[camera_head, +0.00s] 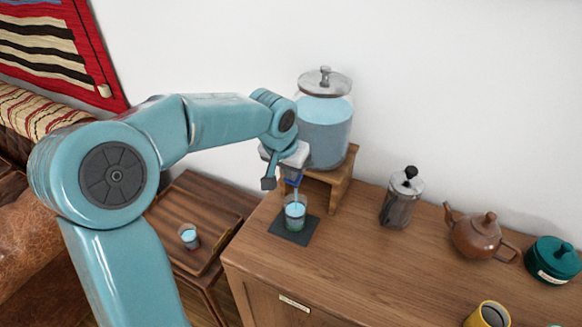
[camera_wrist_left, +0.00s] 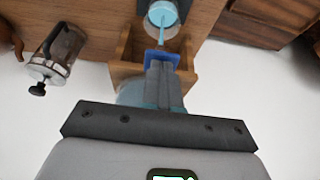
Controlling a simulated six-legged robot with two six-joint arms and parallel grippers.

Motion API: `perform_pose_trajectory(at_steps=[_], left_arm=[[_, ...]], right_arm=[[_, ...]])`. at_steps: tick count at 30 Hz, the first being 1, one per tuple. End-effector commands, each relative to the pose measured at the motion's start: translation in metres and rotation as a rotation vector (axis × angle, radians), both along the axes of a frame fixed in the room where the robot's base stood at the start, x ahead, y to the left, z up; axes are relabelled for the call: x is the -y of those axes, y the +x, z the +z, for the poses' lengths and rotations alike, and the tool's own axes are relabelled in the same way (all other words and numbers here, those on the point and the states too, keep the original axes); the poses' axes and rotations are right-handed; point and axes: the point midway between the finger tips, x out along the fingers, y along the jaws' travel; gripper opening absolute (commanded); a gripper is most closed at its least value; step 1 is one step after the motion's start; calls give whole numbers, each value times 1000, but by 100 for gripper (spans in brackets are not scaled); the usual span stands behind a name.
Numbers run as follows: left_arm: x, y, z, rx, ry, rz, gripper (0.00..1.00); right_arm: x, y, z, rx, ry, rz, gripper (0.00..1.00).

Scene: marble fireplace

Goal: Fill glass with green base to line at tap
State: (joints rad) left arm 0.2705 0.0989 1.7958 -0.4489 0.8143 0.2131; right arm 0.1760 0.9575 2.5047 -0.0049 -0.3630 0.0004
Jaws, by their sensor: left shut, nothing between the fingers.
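The glass with the green base (camera_head: 295,213) stands upright on a dark mat under the dispenser's tap. A pale blue stream runs from the blue tap (camera_head: 293,182) into it, and blue water shows inside. A fill line is too small to make out. The glass also shows at the top of the left wrist view (camera_wrist_left: 162,14). My left gripper (camera_wrist_left: 160,66) is shut and empty, its fingertips at the blue tap lever (camera_wrist_left: 162,56), apparently touching it. The large water dispenser (camera_head: 325,125) stands on a wooden stand, partly hidden by my arm. My right gripper is not in view.
A second glass with blue liquid (camera_head: 189,236) stands on a wooden tray (camera_head: 222,252) at lower left. Right of the dispenser are a French press (camera_head: 401,200), brown teapot (camera_head: 478,236), teal pot (camera_head: 553,258) and yellow mug (camera_head: 488,316).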

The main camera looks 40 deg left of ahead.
Motion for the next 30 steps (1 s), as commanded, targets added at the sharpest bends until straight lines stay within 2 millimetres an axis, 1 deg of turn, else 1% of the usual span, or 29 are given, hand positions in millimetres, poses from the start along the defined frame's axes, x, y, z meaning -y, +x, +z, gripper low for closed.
perform_pose_trajectory(at_steps=[6, 16, 19, 23, 26, 27, 29, 30], left_arm=[[0, 0, 12, -1, 0, 0, 0], [0, 0, 13, 0, 0, 0, 0], [0, 0, 18, 1, 0, 0, 0], [-1, 2, 40, 2, 1, -1, 0], [-1, 3, 65, 2, 1, -2, 0], [0, 1, 66, 5, 2, -2, 0], [1, -4, 78, 7, 1, -3, 0], [2, -6, 88, 7, 1, -3, 0]], right_arm=[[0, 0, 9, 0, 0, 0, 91], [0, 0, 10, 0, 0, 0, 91], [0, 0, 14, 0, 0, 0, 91], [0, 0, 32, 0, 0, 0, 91], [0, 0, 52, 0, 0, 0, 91], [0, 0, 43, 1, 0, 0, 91], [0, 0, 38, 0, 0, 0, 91], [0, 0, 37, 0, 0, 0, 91]])
